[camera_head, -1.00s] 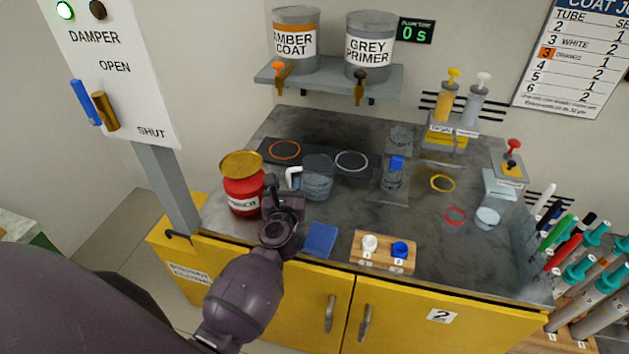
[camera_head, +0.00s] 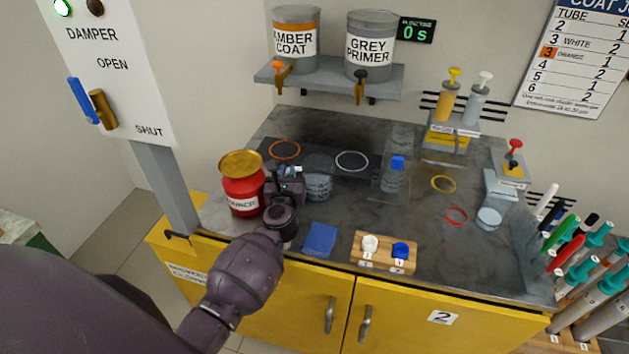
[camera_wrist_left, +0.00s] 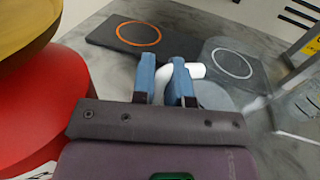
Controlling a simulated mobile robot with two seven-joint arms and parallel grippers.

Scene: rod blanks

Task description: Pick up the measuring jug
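The measuring jug (camera_head: 318,183) is a clear, greyish vessel on the worktop, right of the red tin. Its white handle (camera_wrist_left: 197,70) shows in the left wrist view at the fingers. My left gripper (camera_head: 288,183) is at the jug's left side, between jug and tin. In the wrist view its two blue-padded fingers (camera_wrist_left: 164,82) stand close together with the white handle filling the gap, so it looks shut on the handle. The jug looks to be resting on the worktop. My gripper hides the handle in the head view. My right gripper is out of view.
The red tin (camera_head: 241,190) stands close left of my gripper. A dark plate with an orange ring (camera_head: 285,150) and a white ring (camera_head: 352,161) lies behind. A blue cloth (camera_head: 320,240) and a wooden stopper block (camera_head: 383,263) lie in front. A blue-topped container (camera_head: 393,179) stands right.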

